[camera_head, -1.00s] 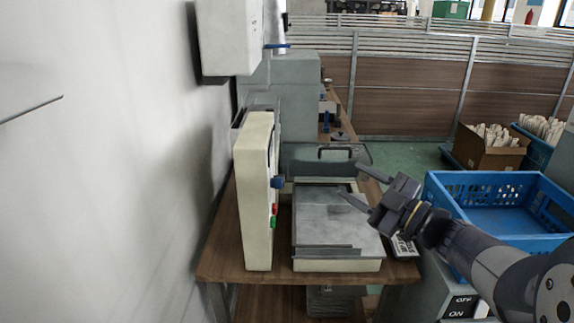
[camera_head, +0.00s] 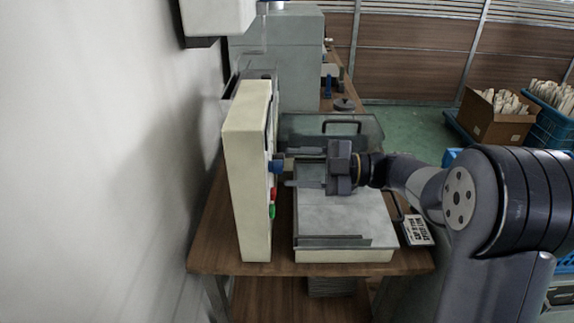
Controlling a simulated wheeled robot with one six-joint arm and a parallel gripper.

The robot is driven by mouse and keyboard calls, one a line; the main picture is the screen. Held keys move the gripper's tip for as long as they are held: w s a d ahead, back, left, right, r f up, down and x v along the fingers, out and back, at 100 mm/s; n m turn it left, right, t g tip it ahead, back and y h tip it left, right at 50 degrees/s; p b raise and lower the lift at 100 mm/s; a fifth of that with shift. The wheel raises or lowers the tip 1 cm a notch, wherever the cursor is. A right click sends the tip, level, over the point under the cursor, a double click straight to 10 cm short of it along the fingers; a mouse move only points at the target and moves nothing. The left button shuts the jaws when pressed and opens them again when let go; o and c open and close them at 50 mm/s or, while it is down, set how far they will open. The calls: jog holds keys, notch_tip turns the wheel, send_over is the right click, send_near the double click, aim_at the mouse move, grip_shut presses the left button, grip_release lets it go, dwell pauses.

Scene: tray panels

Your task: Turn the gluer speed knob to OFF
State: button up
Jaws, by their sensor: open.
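The gluer's cream panel box (camera_head: 247,175) stands upright at the left of the wooden table, seen nearly edge-on. A blue knob (camera_head: 276,166) sticks out from its right side, above a red button (camera_head: 272,193) and a green button (camera_head: 271,211). I take the blue knob to be the speed knob; its markings are hidden at this angle. My gripper (camera_head: 290,170) is open and points left, with its fingertips close to the blue knob. I cannot tell whether the fingers touch or straddle it.
A flat metal tray unit (camera_head: 340,222) lies below my gripper on the table (camera_head: 215,245). A grey case with a handle (camera_head: 355,130) sits behind it. A white box (camera_head: 215,18) hangs on the wall above. A small labelled card or keypad (camera_head: 418,230) lies at the right.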

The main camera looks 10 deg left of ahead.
aim_at(276, 167)
jog(key=shift+s+a, duration=0.25)
jog(key=shift+a, duration=1)
jog(key=shift+c, duration=0.4)
jog(key=c, duration=0.9)
